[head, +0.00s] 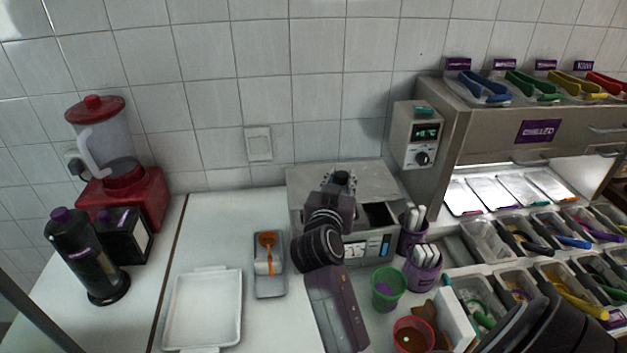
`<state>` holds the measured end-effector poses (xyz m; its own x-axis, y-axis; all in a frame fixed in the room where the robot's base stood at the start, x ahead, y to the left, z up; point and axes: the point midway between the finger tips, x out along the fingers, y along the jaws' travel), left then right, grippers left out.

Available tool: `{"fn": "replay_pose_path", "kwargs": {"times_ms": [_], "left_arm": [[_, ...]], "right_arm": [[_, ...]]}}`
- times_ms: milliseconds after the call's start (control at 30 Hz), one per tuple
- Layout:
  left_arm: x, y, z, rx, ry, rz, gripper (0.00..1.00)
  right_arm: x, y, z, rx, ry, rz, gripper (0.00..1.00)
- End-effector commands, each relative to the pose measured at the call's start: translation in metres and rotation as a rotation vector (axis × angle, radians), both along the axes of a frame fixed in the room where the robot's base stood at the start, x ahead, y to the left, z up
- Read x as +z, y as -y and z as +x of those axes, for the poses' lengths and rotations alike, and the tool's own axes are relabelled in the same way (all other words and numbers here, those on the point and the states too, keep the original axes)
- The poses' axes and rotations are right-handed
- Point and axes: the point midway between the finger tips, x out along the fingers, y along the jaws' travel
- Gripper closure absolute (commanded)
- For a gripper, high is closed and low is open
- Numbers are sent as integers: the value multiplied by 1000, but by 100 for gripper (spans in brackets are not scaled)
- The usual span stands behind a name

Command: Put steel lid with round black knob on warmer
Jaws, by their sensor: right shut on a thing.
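The warmer (367,247) is a steel box with a small control panel on its front, against the tiled wall. A dark square opening (379,215) shows in its top, to the right of my wrist. My right gripper (340,178) is over the warmer, its arm reaching up from the bottom of the head view. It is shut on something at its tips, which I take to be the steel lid. The lid and its black knob cannot be made out clearly behind the gripper and wrist. My left gripper is not in view.
A white tray (169,310) and a grey dish with an orange-handled tool (266,240) lie left of my arm. Purple cups (424,272), a green cup (396,279) and a red cup (399,334) stand close on the right. Topping bins (490,238) fill the far right.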

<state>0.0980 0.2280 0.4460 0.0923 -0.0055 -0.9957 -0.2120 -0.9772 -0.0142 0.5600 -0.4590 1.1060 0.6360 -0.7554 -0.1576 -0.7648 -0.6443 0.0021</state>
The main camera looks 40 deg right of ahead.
Motion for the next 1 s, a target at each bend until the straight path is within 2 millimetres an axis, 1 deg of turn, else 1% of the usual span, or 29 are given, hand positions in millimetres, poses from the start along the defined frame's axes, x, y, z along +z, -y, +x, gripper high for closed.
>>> {"fn": "replay_pose_path", "kwargs": {"times_ms": [33,167,433,567,833,1000], "left_arm": [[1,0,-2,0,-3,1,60],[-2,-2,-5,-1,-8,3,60],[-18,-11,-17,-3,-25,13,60],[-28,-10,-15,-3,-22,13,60],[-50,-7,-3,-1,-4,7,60],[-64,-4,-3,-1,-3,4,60]], "right_arm": [[3,2,-3,-10,2,-2,100],[1,4,-4,-18,2,-2,100],[-18,3,-4,-17,1,-3,100],[-31,3,-4,-16,0,-3,100],[-59,3,-4,-16,1,-2,100],[-73,3,-4,-16,1,-2,100]]}}
